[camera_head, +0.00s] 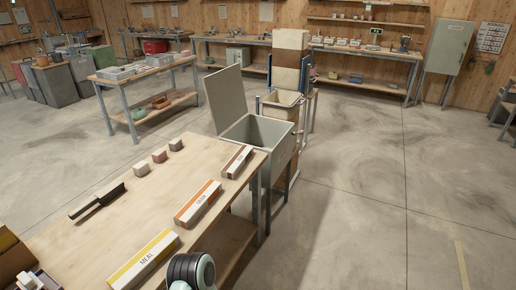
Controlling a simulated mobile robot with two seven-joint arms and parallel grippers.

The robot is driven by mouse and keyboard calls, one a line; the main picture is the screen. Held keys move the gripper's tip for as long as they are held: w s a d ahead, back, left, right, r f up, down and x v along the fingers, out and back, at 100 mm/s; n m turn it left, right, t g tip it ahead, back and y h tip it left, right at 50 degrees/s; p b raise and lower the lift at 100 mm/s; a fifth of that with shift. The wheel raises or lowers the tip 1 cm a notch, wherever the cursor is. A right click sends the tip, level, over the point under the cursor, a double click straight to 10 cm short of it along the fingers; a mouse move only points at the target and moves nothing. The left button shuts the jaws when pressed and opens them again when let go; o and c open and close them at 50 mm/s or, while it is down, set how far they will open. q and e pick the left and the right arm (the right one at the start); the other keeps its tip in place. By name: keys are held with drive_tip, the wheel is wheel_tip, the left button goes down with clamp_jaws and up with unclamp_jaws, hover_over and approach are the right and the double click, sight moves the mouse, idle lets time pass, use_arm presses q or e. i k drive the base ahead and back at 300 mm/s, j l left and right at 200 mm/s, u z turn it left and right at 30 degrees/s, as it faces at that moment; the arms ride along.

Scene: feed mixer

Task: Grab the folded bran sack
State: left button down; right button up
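Three long, pale folded packs lie in a row along the right edge of the wooden table. The farthest has a brown stripe and small lettering that I cannot read for sure; it looks like the folded bran sack (237,161). The middle one, with an orange stripe (198,203), is nearer, and the yellow-striped one marked MEAL (144,260) is nearest. Nothing touches the brown-striped sack. A dark, ringed part of my arm shows at the bottom edge, near the yellow-striped pack. I can make out neither gripper's fingers.
The wooden table (150,192) also carries a black-handled tool (97,202) and three small blocks (159,156). An open grey bin (262,132) with its lid raised stands just beyond the table's far end. The floor to the right (370,190) is clear.

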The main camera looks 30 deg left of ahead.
sight(231, 170)
drive_tip(key=i+z, duration=0.2)
drive_tip(key=i, duration=0.6)
drive_tip(key=i+j+z, duration=0.2)
drive_tip(key=i, duration=0.55)
drive_tip(key=i+z, duration=0.2)
drive_tip(key=z, duration=0.25)
drive_tip(key=i+z, duration=0.2)
drive_tip(key=z, duration=0.25)
drive_tip(key=i+j+z, duration=0.1)
drive_tip(key=z, duration=5.65)
drive_tip(key=k, duration=0.05)
